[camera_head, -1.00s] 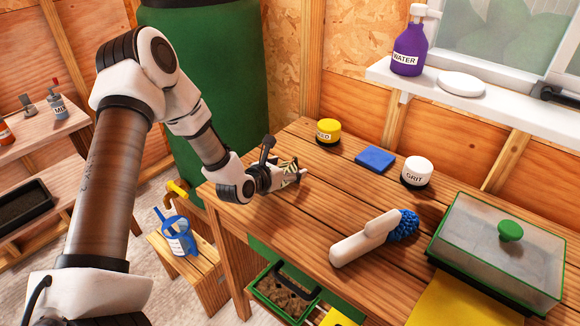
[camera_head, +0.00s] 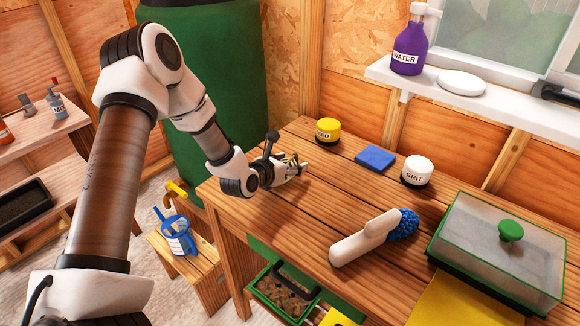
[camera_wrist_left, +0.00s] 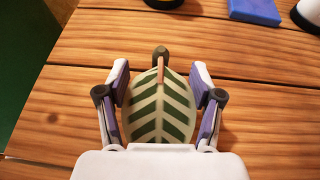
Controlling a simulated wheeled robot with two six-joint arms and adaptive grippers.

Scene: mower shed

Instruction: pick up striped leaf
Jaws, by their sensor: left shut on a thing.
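The striped leaf (camera_wrist_left: 160,112) shows in the left wrist view as a pale green leaf with dark green chevron stripes and a brownish stem. It lies between the two fingers of my left gripper (camera_wrist_left: 160,78), which is shut on it. In the head view the left gripper (camera_head: 297,168) is over the back left part of the wooden bench, and only a small part of the leaf (camera_head: 289,160) shows between its fingers. I cannot tell its exact height above the bench. My right gripper is not in view.
On the bench (camera_head: 290,225) stand a yellow jar (camera_head: 328,131), a blue pad (camera_head: 376,158), a grit jar (camera_head: 416,171), a brush (camera_head: 365,240) and a lidded propagator (camera_head: 500,250). A green barrel (camera_head: 215,75) stands behind. The middle of the bench is clear.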

